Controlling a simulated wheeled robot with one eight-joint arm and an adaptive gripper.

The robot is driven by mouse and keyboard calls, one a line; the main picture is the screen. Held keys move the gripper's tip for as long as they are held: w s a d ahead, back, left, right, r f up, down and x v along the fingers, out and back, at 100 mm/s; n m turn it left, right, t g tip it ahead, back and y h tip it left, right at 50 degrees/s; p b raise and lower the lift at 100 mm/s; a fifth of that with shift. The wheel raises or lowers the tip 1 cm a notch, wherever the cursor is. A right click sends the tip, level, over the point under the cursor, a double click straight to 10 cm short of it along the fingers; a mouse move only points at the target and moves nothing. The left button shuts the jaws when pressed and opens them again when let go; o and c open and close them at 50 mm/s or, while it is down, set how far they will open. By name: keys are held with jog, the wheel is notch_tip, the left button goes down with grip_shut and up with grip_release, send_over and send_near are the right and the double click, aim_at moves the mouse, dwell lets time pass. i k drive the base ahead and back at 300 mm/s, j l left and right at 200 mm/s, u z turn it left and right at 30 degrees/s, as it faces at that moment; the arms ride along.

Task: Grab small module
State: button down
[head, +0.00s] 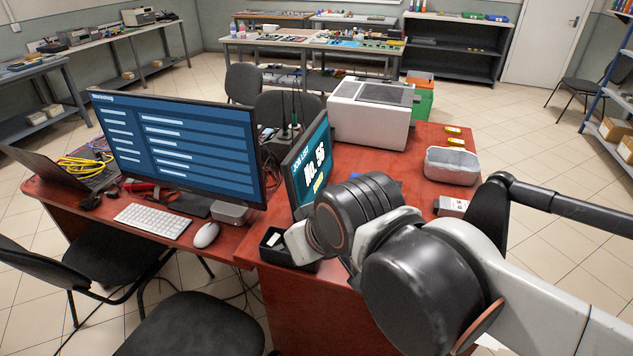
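No thing is clearly marked as the small module, and I cannot tell which one it is. Two small yellow-and-dark pieces lie near the right edge of the red desk: a rear piece (453,130) and a front piece (456,142). A small pale item (273,239) sits in a black open box (267,251) at the desk's front left, partly hidden by my arm. A flat grey-white device (451,206) lies by the right edge, partly hidden by my arm. My gripper is not visible; only links of my arm show.
A grey open bin (452,176) stands on the right of the desk. A white boxy machine (369,122) stands behind. Chairs (190,328) crowd the front left. Floor right of the desk is clear.

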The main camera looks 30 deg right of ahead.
aim_at(449, 207)
jog(key=k+l, duration=0.2)
jog(key=l, duration=0.25)
jog(key=k+l+u, duration=0.15)
jog(key=l, duration=0.3)
jog(key=k+l, duration=0.2)
jog(key=l, duration=0.2)
jog(key=k+l+u, duration=0.15)
jog(key=l, duration=0.3)
jog(key=k+l, duration=0.25)
jog(key=l, duration=0.15)
jog(key=z, duration=0.75)
jog(key=i+l, duration=0.4)
